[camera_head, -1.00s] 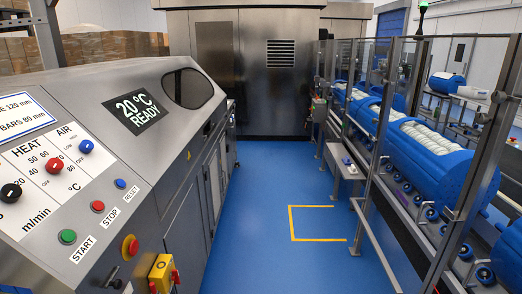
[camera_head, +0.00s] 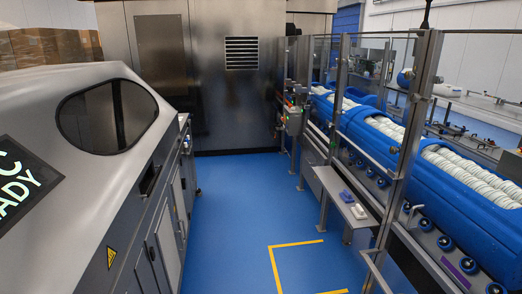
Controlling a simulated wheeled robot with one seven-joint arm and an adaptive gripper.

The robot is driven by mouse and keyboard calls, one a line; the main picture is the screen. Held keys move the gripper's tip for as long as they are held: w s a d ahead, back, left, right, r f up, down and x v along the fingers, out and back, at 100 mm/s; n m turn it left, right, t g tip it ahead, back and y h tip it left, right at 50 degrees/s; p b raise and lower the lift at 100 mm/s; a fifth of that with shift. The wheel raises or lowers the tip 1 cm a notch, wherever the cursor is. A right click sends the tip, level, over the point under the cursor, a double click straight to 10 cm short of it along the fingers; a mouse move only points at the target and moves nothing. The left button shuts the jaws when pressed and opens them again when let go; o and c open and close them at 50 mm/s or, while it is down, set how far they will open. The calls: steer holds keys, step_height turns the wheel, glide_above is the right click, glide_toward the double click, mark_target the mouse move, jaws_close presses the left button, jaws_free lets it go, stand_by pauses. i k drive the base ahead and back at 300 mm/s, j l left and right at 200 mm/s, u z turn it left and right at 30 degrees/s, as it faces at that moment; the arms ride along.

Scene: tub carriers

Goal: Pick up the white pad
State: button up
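A small white pad (camera_head: 358,211) appears to lie on a narrow grey shelf (camera_head: 333,184) fixed to the guard frame on the right. A small blue piece (camera_head: 347,197) lies just behind it on the same shelf. At this size I cannot make out its details. My gripper is not in view.
A blue floor aisle (camera_head: 232,205) with a yellow marked corner (camera_head: 298,246) is clear. A steel machine (camera_head: 80,130) with a dark window stands left. Glass-guarded blue tub carriers (camera_head: 380,147) run along the right. A steel cabinet (camera_head: 240,110) closes the far end.

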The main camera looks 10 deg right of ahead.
mark_target(359, 213)
steer(key=i, duration=1.05)
steer(key=i+z, duration=0.15)
steer(key=i, duration=0.85)
steer(key=i+z, duration=0.9)
steer(key=i+j+z, duration=0.3)
steer(key=z, duration=0.2)
steer(key=i+j+z, duration=0.45)
steer(key=k+l, duration=0.05)
steer(key=k, duration=0.05)
